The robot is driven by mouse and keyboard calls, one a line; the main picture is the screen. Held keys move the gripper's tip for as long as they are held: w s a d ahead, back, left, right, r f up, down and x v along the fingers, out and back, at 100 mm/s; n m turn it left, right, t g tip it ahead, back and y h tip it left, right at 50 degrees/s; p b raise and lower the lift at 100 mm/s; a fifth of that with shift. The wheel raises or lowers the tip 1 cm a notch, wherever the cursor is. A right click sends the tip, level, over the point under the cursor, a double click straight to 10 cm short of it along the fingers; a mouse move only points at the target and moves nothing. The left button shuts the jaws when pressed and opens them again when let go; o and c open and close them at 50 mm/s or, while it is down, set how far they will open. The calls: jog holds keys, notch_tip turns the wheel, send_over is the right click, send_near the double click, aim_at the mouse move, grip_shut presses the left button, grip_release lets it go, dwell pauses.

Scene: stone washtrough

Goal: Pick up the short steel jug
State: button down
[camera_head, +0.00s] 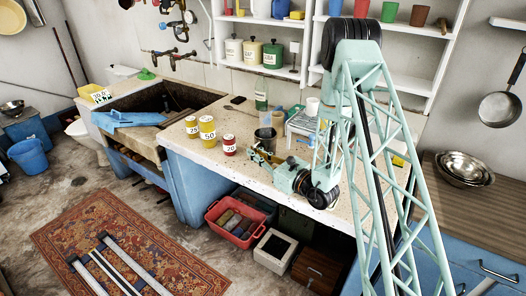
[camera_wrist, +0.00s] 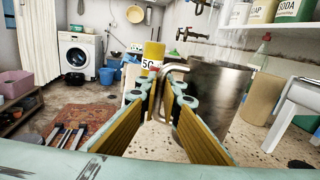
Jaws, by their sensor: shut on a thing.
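The short steel jug (camera_head: 265,140) is on the stone counter (camera_head: 180,141) in the head view, just beyond my gripper (camera_head: 256,153). In the wrist view the jug (camera_wrist: 210,98) is large and grey, right of centre, and looks upright. Its bent handle (camera_wrist: 176,68) points toward me. My gripper (camera_wrist: 163,88) is closed around the handle, its two fingers on either side of it. I cannot tell whether the jug's base touches the counter.
Numbered cans stand left of the jug: yellow 50 (camera_head: 208,128), red-lidded 20 (camera_head: 229,146) and 25 (camera_head: 192,127). A green bottle (camera_head: 261,96) stands behind. A small white rack (camera_head: 301,122) is to the right. The stone trough (camera_head: 160,98) lies left.

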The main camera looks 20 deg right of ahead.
jog(key=shift+r, duration=0.2)
jog(key=shift+r+p, duration=0.6)
jog(key=shift+r, duration=1.15)
jog(key=s+a, duration=0.1)
jog(key=s, duration=0.7)
jog(key=s+a+r+p, duration=0.1)
jog(key=s+a, duration=0.1)
jog(key=s, duration=0.5)
jog(key=shift+s+a+p, duration=0.25)
jog(key=shift+s+p, duration=0.05)
jog(key=shift+s, duration=0.05)
jog(key=shift+r, duration=0.1)
jog(key=shift+w, duration=0.1)
jog(key=w+d+r+m+t+h, duration=0.1)
jog(key=w+d+r+m+h, duration=0.1)
jog(key=w+r, duration=0.7)
jog(key=shift+d+r+m+t+h, duration=0.25)
jog(key=shift+d+m+t+h, duration=0.05)
jog(key=shift+d+h, duration=0.65)
